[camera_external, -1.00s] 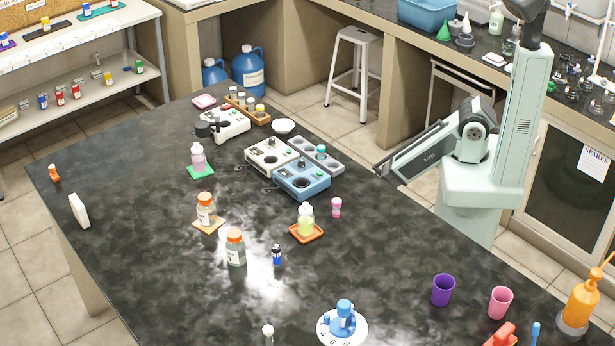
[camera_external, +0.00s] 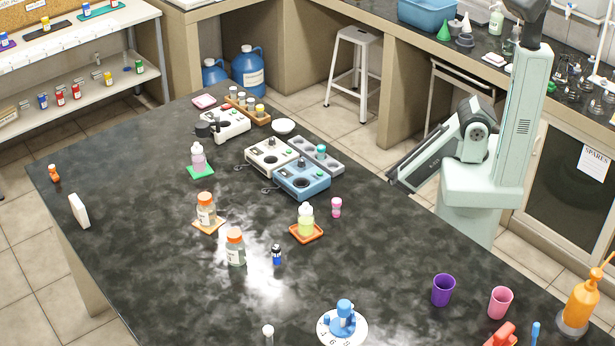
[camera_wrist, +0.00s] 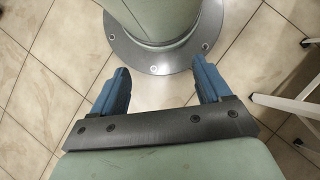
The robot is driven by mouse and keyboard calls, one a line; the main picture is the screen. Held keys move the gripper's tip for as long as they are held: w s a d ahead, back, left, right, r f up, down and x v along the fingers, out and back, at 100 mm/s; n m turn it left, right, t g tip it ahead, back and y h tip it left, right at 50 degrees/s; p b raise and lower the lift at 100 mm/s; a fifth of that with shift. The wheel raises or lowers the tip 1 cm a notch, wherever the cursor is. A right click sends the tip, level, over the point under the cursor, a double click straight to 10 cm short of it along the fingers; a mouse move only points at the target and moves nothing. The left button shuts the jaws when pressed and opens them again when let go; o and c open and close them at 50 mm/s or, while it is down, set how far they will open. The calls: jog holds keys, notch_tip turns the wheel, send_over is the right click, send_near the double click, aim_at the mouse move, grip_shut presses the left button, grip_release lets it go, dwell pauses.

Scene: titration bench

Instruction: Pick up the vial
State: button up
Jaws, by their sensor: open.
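I cannot tell which is the task's vial. My gripper (camera_wrist: 163,85) shows in the wrist view with its two blue fingers wide apart and nothing between them. It faces the tiled floor and my base, away from the bench. No vial shows in the wrist view.
Orange-capped bottles (camera_external: 235,248) and a yellow-green bottle on an orange tray (camera_external: 318,238) stand near the blue vial. Blue and white instruments (camera_external: 302,180) stand behind. Purple (camera_external: 443,290) and pink cups (camera_external: 500,302) are at right. A stool (camera_external: 353,65) stands beyond the bench.

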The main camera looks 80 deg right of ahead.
jog(key=c, duration=0.3)
